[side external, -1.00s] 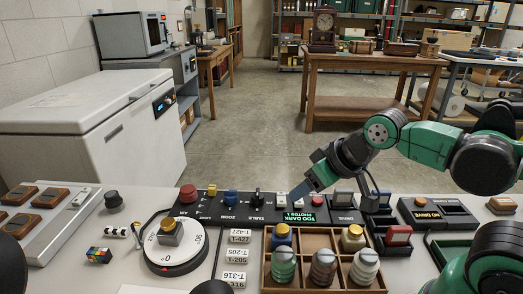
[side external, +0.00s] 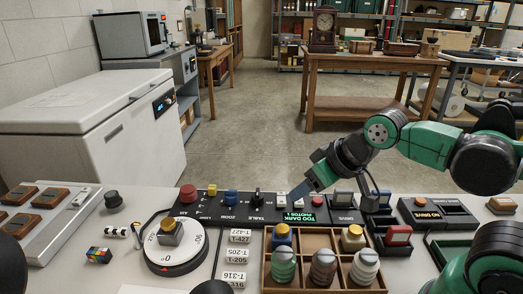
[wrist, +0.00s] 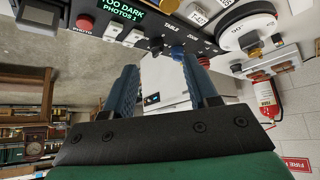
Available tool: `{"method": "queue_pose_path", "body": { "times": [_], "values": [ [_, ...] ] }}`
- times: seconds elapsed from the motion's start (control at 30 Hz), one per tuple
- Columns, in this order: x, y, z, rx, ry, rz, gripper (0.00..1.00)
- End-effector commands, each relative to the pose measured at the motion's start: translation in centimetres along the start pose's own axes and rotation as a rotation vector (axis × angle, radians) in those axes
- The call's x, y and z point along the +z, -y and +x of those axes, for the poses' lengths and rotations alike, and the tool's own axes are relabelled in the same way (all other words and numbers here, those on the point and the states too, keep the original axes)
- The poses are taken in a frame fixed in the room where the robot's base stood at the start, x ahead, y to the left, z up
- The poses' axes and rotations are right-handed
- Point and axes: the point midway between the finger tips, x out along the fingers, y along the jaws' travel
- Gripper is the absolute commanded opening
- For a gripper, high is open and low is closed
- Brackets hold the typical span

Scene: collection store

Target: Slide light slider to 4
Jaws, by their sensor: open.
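The light slider's yellow knob (side external: 212,189) stands on the long black control panel (side external: 185,211), between a red knob and the blue zoom knob (side external: 231,196) in the side view. In the wrist view I cannot pick out the light slider with certainty; a finger may cover it. My gripper (side external: 297,188) is at the panel's right part, near the white switches and the display, well right of the yellow knob. In the wrist view its two blue fingers (wrist: 167,85) are spread with nothing between them. The slider's scale is too small to read.
The display (side external: 300,217) reads TOO DARK, PHOTOS 1. The black table knob (side external: 257,197) stands between my gripper and the light slider. In front are a white turntable (side external: 160,265) with a knobbed block and a wooden tray (side external: 309,240) of jars.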

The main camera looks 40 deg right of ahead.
Motion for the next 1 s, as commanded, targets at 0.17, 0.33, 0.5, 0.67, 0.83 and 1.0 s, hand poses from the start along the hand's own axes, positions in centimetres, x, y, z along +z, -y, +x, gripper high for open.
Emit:
{"method": "queue_pose_path", "body": {
  "times": [0.17,0.33,0.5,0.67,0.83,1.0],
  "values": [
    [-0.1,0.0,0.0,-0.001,0.002,-0.003,0.58],
    [-2.4,0.3,0.0,-0.021,0.031,-0.058,0.58],
    [-7.0,0.8,1.4,-0.075,0.091,-0.183,0.58],
    [-10.9,1.4,4.3,-0.142,0.142,-0.315,0.58],
    [-13.8,2.0,8.9,-0.224,0.182,-0.454,0.58],
    [-15.1,2.4,13.8,-0.307,0.206,-0.581,0.58]
  ]
}}
